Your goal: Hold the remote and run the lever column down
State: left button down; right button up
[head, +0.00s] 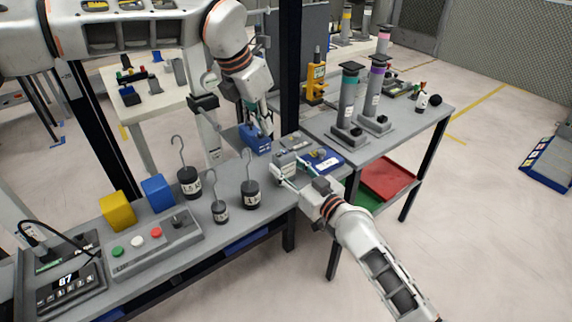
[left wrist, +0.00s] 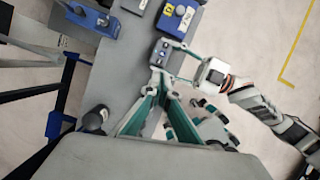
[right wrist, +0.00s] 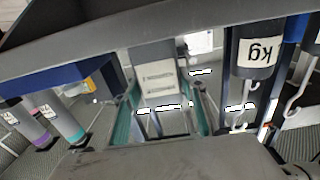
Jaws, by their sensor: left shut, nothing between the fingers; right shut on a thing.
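The grey remote (head: 285,164) is a small box held upright over the bench edge. My right gripper (head: 283,175) is shut on it; the remote also stands between the fingers in the right wrist view (right wrist: 155,70). In the left wrist view the remote (left wrist: 167,55) shows small buttons. My left gripper (head: 267,132) is shut and empty, a little above and left of the remote; its tips (left wrist: 158,72) appear close to it, but I cannot tell whether they touch. Two grey columns, one teal-banded (head: 348,92) and one purple-banded (head: 374,88), stand on the right bench; which is the lever column is unclear.
A blue block-like fixture (head: 255,140) stands beside my left gripper. Hooked black weights (head: 250,194), yellow (head: 117,210) and blue blocks (head: 158,191), and a button box (head: 155,245) occupy the front bench.

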aim_at(279, 155)
pick_arm(q)
jog(key=shift+w+d+r+m+t+h, duration=0.35)
jog(key=shift+m+t+h, duration=0.25)
jog(key=shift+m, duration=1.05)
jog(key=shift+w+d+r+m+t+h, duration=0.2)
jog(key=shift+w+d+m+t+h, duration=0.45)
jog(key=shift+m, duration=1.05)
jog(key=shift+w+d+r+m+t+h, duration=0.25)
jog(key=shift+m+t+h, duration=0.35)
jog(key=shift+m, duration=1.05)
jog(key=shift+s, duration=0.1)
jog(key=shift+f, duration=4.35)
jog(key=shift+f, duration=0.15)
jog(key=shift+f, duration=0.3)
jog(key=shift+f, duration=0.2)
